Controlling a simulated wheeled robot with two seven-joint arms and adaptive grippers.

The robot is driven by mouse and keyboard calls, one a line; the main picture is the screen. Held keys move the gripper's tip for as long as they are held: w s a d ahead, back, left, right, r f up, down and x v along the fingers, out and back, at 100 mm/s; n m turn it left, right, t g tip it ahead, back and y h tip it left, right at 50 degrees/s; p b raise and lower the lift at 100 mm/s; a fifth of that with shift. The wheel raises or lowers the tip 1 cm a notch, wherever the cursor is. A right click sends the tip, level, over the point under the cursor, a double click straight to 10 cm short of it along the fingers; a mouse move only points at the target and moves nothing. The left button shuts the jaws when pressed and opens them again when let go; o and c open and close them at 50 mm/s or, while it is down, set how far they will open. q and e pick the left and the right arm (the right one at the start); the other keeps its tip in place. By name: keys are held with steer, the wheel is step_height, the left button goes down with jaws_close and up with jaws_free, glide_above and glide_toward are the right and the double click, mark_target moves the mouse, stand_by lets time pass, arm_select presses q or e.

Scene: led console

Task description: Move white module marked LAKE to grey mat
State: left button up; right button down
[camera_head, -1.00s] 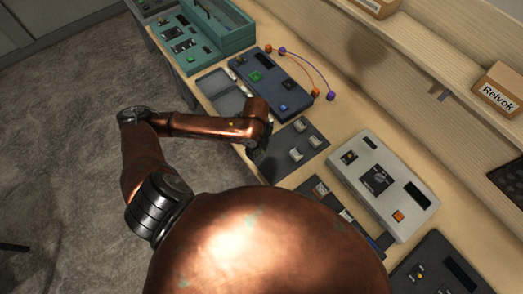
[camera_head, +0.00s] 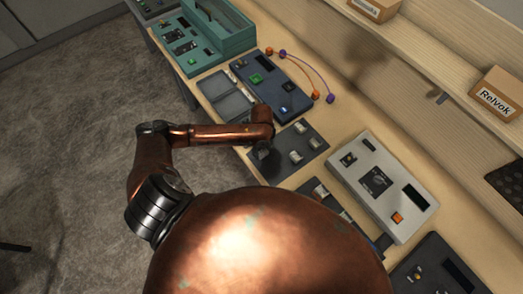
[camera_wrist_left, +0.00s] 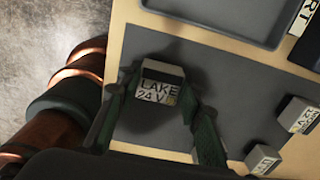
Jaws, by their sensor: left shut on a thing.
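The white module marked LAKE (camera_wrist_left: 157,86), with "24 V" under the name, is between the fingers of my left gripper (camera_wrist_left: 152,98) in the left wrist view. The fingers are shut on its sides. A grey mat (camera_wrist_left: 235,85) lies beneath it with a dark shadow around the module; I cannot tell whether the module touches the mat. In the head view my left gripper (camera_head: 261,150) is at the near left side of this mat (camera_head: 283,167), and the LAKE module is hard to make out there. My right gripper is out of view.
Other small modules (camera_wrist_left: 300,115) stand on the mat, right of my gripper. A grey tray (camera_head: 232,105) and a blue console (camera_head: 272,88) with cables lie beyond the mat. A light grey console (camera_head: 383,187) stands to its right. A boxed shelf (camera_head: 420,65) runs along the back.

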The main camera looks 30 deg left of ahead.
mark_target(262, 151)
arm_select(q)
steer(key=o, duration=1.2)
steer(key=shift+f, duration=0.1)
steer(key=shift+c, duration=0.2)
step_height(262, 151, up, 12)
steer(key=b, duration=0.1)
